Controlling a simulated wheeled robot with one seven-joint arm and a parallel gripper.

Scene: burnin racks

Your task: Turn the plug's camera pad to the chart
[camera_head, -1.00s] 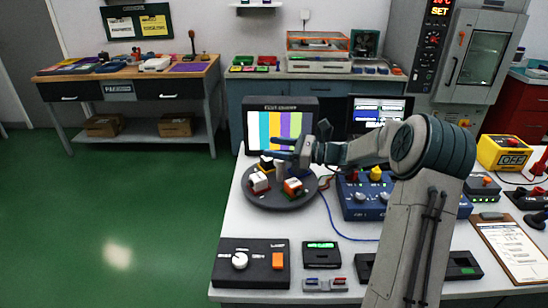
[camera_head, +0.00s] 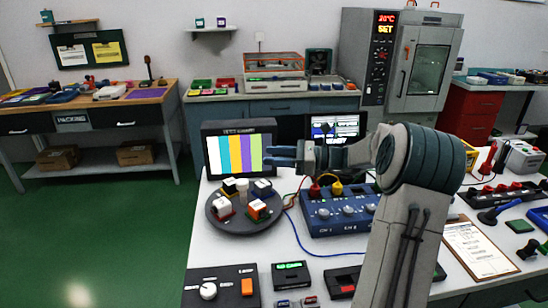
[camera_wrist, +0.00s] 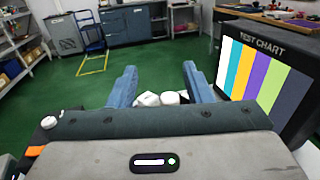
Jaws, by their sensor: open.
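A round dark turntable (camera_head: 228,227) stands on the white bench. It carries several small camera-like blocks on coloured pads around a pale centre post (camera_head: 242,186). A white block with a red base (camera_head: 223,206) is front left, and one with an orange base (camera_head: 257,210) is front right. Which pad is the plug's I cannot tell. The test chart screen (camera_head: 234,153) with colour bars stands behind; it also shows in the wrist view (camera_wrist: 262,75). My gripper (camera_head: 268,156) is open and empty, above and right of the post. White shapes show between its fingers in the wrist view (camera_wrist: 160,92).
A blue control box (camera_head: 338,213) with red and yellow plugs and a small monitor (camera_head: 335,130) are right of the turntable. A black box with a white knob (camera_head: 221,287) is in front. A blue cable (camera_head: 305,238) runs over the bench.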

